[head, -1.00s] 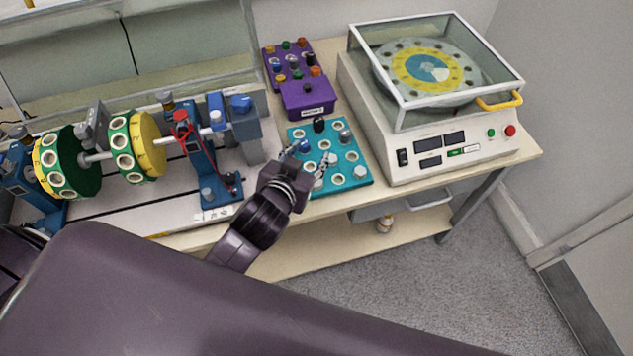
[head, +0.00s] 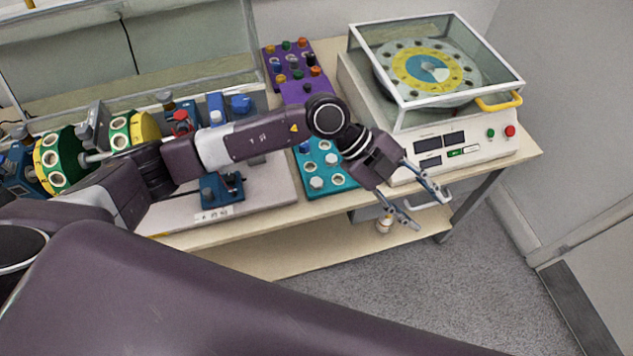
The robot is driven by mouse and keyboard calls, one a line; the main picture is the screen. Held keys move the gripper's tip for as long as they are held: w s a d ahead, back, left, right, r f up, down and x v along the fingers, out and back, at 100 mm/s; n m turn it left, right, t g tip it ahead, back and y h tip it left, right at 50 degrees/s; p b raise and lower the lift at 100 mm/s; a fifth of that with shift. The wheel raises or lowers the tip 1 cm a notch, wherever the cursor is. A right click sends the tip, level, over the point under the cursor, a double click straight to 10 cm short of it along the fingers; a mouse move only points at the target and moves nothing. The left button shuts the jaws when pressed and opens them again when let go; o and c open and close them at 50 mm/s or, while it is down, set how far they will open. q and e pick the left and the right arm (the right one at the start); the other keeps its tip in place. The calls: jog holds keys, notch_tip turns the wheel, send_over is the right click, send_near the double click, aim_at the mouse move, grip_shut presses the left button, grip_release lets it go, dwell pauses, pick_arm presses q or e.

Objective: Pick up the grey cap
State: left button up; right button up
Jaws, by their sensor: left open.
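The teal tray (head: 348,190) lies on the bench, partly hidden by my left arm. Pale grey-white hexagonal caps show in it, one at its near left (head: 316,183) and one nearer its middle (head: 331,158). I cannot tell which cap is the grey one. The tray's far right part is hidden behind my wrist. My left gripper (head: 428,211) is open with nothing seen between its fingers. It is to the right of the tray, over the bench's front edge as seen here. My right gripper is not in view.
A white machine with a glass-walled top (head: 430,70) and yellow handle stands right of the tray. A purple rack (head: 292,92) of coloured caps is behind it. A rotor rig (head: 60,160) fills the left.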

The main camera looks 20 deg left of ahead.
pick_arm(q)
jog(key=w+a+f+n+y, duration=0.1)
jog(key=w+a+f+y, duration=0.15)
jog(key=a, duration=0.35)
jog(key=w+a+f+y, duration=0.2)
jog(key=a+f+y, duration=0.1)
jog(key=a, duration=0.3)
jog(key=n+t+y, duration=0.1)
jog(key=n+y, duration=0.1)
jog(key=y, duration=0.3)
send_over(317, 182)
jog(key=shift+s+a+f, duration=0.1)
jog(key=shift+a+f, duration=0.1)
jog(key=shift+f, duration=0.1)
notch_tip(317, 182, down, 7)
jog(key=p, duration=0.3)
jog(key=shift+d, duration=0.15)
jog(key=shift+f, duration=0.25)
jog(key=shift+c, duration=0.5)
jog(key=c, duration=0.7)
